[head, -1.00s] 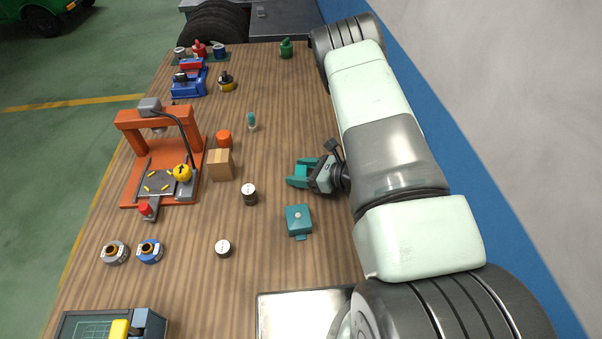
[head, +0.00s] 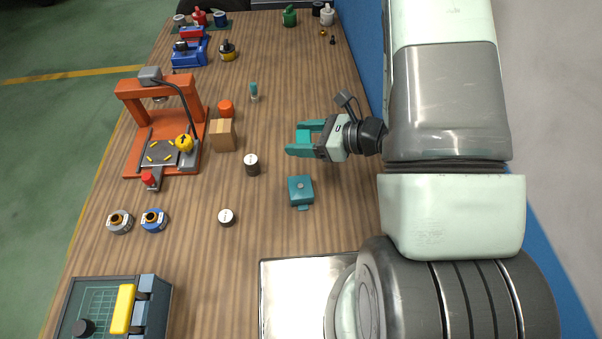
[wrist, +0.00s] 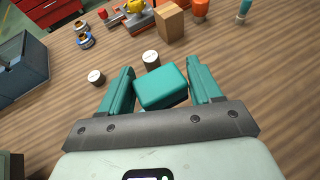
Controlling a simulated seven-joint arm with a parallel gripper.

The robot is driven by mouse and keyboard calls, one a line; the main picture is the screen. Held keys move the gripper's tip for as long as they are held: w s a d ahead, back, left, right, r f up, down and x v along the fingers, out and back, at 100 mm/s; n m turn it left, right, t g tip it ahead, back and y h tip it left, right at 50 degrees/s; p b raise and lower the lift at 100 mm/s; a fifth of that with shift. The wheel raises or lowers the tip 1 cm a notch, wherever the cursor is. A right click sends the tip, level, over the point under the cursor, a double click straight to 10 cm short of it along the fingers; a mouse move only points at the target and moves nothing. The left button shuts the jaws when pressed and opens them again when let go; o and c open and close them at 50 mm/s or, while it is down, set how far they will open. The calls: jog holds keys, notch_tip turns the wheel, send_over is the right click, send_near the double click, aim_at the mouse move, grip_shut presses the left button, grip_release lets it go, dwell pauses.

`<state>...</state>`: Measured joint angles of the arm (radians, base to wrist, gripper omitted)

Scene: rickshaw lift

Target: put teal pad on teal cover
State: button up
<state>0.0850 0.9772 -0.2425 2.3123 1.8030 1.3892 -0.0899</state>
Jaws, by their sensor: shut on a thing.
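The teal pad (wrist: 161,87) is a rounded teal block between the two teal fingers of my gripper (wrist: 160,72) in the wrist view. My gripper is shut on it. In the head view my gripper (head: 300,138) points left above the right part of the table, with a bit of the pad (head: 304,136) showing between the fingers. A squarish teal box with a small grey round on top and a front tab, which looks like the teal cover (head: 301,192), sits on the table nearer the camera than my gripper. I cannot make out the cover in the wrist view.
A white-topped dark cylinder (head: 252,164), a shorter one (head: 226,217), a cardboard box (head: 222,135) and an orange cylinder (head: 226,107) stand left of my gripper. An orange press (head: 132,160) is farther left. A metal plate (head: 300,300) lies in front. Wood around the cover is clear.

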jog(key=r, duration=0.1)
send_over(300, 186)
jog(key=shift+n+g, duration=0.3)
notch_tip(300, 186, down, 4)
jog(key=shift+f, duration=2.6)
jog(key=shift+d+f, duration=0.1)
jog(key=shift+f, duration=0.05)
jog(key=o, duration=1)
jog(key=shift+o, duration=0.2)
